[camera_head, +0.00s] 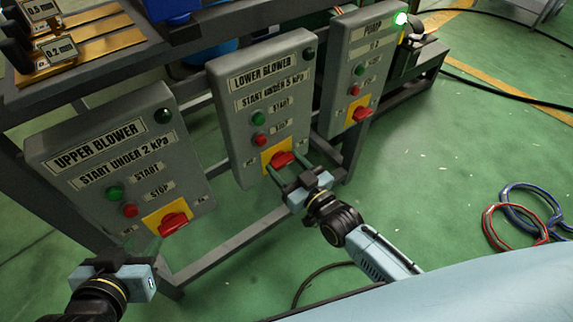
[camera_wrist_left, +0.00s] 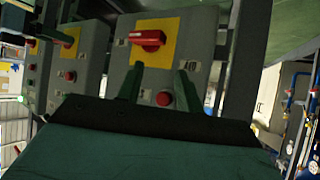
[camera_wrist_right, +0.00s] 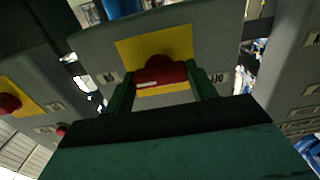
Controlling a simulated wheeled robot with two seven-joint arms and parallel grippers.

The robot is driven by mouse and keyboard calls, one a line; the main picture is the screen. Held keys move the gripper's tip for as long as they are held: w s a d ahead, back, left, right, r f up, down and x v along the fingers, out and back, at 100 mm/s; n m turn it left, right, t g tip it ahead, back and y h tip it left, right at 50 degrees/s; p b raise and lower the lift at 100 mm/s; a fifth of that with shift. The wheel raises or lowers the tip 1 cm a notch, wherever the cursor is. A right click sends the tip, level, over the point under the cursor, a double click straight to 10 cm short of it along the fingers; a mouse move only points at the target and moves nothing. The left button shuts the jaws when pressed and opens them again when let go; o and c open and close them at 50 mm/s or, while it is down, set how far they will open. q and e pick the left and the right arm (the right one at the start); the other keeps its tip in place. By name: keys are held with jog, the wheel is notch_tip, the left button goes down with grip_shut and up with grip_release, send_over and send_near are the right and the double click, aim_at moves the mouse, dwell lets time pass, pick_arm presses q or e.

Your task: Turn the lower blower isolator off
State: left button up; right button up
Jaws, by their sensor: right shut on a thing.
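The lower blower isolator is a red rotary handle (camera_head: 282,158) on a yellow plate, low on the grey LOWER BLOWER box (camera_head: 240,110). My right gripper (camera_head: 284,172) is shut on this handle. In the right wrist view the red handle (camera_wrist_right: 160,75) lies crosswise between the two fingers (camera_wrist_right: 161,88), its white mark towards the left. The box's lamp (camera_head: 308,53) is dark. My left gripper (camera_head: 155,247) is open and empty, just short of the red upper blower isolator (camera_head: 174,223), also visible in the left wrist view (camera_wrist_left: 148,39).
The UPPER BLOWER box (camera_head: 70,160) stands left and the PUMP box (camera_head: 362,60) right; the pump's lamp (camera_head: 400,19) glows green. Start and stop buttons sit above each isolator. Frame bars (camera_head: 235,245) run below. Red and blue hoses (camera_head: 525,215) lie on the floor.

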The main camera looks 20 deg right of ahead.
pick_arm(q)
jog(key=s+a+f+g+y+p, duration=0.25)
jog(key=s+a+f+g, duration=0.2)
jog(key=s+g, duration=0.4)
pick_arm(e)
jog(key=n, duration=0.3)
jog(key=shift+r+n, duration=0.1)
jog(key=shift+n, duration=0.3)
jog(key=n+p, duration=0.2)
jog(key=n, duration=0.2)
jog(key=shift+n, duration=0.3)
jog(key=shift+n+p, duration=0.3)
jog(key=shift+n, duration=0.5)
jog(key=n, duration=0.2)
jog(key=shift+n, duration=2.3)
pick_arm(q)
notch_tip(320, 180, down, 6)
jog(key=a, duration=0.1)
jog(key=shift+f+n+t, duration=0.25)
jog(key=shift+n+t, duration=0.05)
jog(key=shift+t, duration=0.15)
pick_arm(e)
jog(key=shift+n, duration=0.7)
pick_arm(q)
jog(key=shift+s, duration=0.25)
